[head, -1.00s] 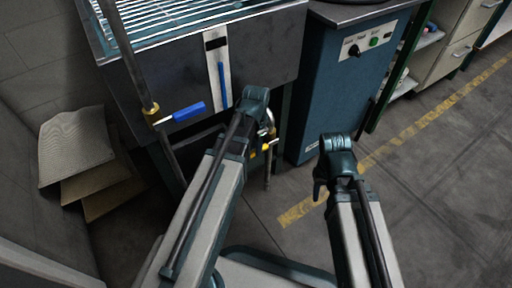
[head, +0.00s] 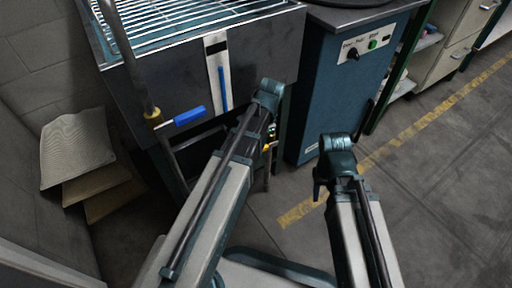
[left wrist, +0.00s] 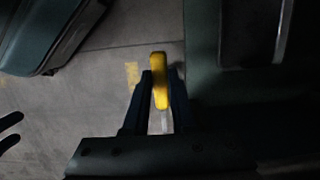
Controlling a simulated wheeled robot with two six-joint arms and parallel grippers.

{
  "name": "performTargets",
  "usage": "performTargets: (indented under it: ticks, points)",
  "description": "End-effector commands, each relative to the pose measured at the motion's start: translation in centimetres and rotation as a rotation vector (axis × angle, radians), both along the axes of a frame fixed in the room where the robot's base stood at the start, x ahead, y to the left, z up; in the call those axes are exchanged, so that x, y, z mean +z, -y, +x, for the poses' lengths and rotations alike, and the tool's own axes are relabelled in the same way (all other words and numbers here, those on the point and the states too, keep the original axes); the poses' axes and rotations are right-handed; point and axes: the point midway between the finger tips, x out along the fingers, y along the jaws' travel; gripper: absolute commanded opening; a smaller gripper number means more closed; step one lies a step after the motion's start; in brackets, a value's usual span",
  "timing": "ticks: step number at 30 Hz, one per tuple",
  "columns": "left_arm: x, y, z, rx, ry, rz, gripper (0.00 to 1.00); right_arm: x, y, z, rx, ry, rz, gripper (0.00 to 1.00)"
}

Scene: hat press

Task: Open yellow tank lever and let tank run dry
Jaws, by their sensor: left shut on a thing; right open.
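The yellow lever (left wrist: 160,88) stands between the two fingers of my left gripper (left wrist: 161,76) in the left wrist view, and the gripper is shut on it. In the head view a small bit of yellow (head: 266,148) shows beside my left arm, below the tank's front right; the arm hides the left fingers there. The grey metal tank (head: 265,60) has a white level strip (head: 211,66) with a blue column (head: 222,88) on its front. My right gripper (head: 319,188) is open and empty over the floor at the right.
A blue valve handle (head: 189,116) sits on a pipe at the tank's left. A blue cabinet (head: 335,100) with knob and button stands right of the tank. Brown and grey sheets (head: 85,160) lean at the left wall. The floor at right is clear, with a yellow line (head: 395,145).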

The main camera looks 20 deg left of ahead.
Motion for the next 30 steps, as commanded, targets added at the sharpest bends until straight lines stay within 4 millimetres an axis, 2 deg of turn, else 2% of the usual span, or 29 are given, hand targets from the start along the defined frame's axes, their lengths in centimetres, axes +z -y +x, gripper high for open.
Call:
performTargets:
  ticks: [1, 9, 20, 21, 24, 26, 30]
  points:
    - [0.6, 0.4, 1.0, -0.004, -0.045, 0.034, 0.00, 0.3, 0.0, 0.0, 0.001, 0.000, 0.000, 0.50]
    - [1.9, 0.9, 1.4, 0.000, -0.210, 0.164, 0.00, -0.1, 0.0, 0.0, 0.000, 0.000, 0.000, 0.50]
    - [2.1, 0.9, 1.2, 0.001, -0.227, 0.179, 0.00, -0.1, 0.0, 0.0, 0.000, 0.000, 0.000, 0.50]
    - [2.1, 0.9, 1.2, 0.001, -0.227, 0.179, 0.30, -0.1, 0.0, 0.0, 0.000, 0.000, 0.000, 0.50]
    - [2.1, 0.9, 1.2, 0.001, -0.228, 0.178, 0.48, -0.1, 0.0, 0.0, 0.000, 0.000, 0.000, 0.50]
    - [2.1, 0.9, 1.2, 0.001, -0.228, 0.178, 0.55, -0.1, 0.0, 0.0, 0.000, 0.000, 0.000, 0.50]
    - [2.1, 0.9, 1.2, 0.001, -0.228, 0.178, 0.55, -0.1, 0.0, 0.0, 0.000, 0.000, 0.000, 0.50]
